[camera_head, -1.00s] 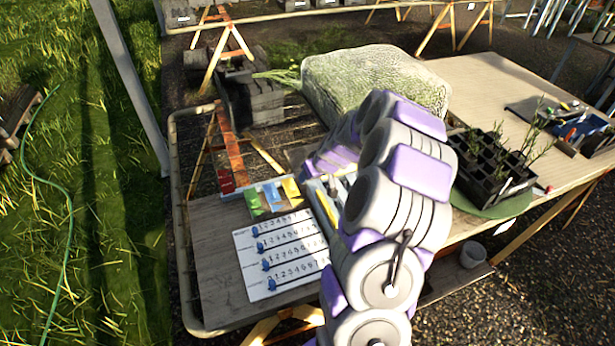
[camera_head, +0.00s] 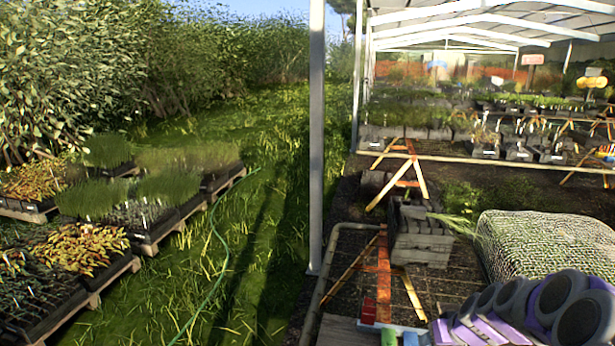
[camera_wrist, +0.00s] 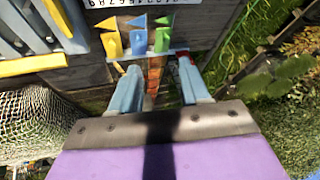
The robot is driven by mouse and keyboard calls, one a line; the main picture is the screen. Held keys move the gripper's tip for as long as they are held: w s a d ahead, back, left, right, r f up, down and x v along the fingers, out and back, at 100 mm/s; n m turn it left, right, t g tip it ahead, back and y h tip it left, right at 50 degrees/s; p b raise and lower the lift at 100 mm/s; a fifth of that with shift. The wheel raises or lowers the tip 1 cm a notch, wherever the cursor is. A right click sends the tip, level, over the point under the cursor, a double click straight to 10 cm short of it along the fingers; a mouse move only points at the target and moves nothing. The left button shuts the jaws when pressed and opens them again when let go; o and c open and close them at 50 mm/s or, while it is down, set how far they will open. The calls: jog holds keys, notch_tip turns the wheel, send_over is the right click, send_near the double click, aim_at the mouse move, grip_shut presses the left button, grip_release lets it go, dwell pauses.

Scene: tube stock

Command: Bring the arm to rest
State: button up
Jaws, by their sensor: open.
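My arm (camera_head: 540,308), purple and grey, shows in the lower right of the head view, in front of the netted bale (camera_head: 548,243). My gripper is outside the head view. In the wrist view my gripper (camera_wrist: 158,68) has its two pale blue fingers apart, with nothing seen held between them. Beyond the fingertips is a narrow rail with yellow (camera_wrist: 111,43), blue (camera_wrist: 138,40) and green (camera_wrist: 161,38) flag-shaped pieces. A small red piece (camera_wrist: 183,58) sits by the right finger. The fingers overlap the table edge in the picture; contact cannot be told.
A numbered white card (camera_wrist: 130,3) lies at the wrist view's top. A tray with yellow edges (camera_wrist: 30,66) is at its upper left. In the head view, a grey post (camera_head: 316,150), stacked black crates (camera_head: 420,245) and plant trays (camera_head: 60,300) stand around open grass (camera_head: 262,215).

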jog(key=s+a+r+n+g, duration=0.1)
jog(key=s+a+r+g, duration=0.1)
jog(key=s+a+r, duration=0.4)
jog(key=s+a+r+n+g, duration=0.1)
jog(key=s+a+r, duration=0.1)
jog(key=s+a, duration=0.7)
jog(key=s+a+r+m+g+h, duration=0.1)
jog(key=s+a+g, duration=0.1)
jog(key=s, duration=0.8)
jog(key=s+a+r+g, duration=0.1)
jog(key=s+a+g, duration=0.1)
jog(key=s, duration=0.9)
jog(key=shift+s+r+m+h, duration=0.2)
jog(key=shift+r+m+h, duration=0.2)
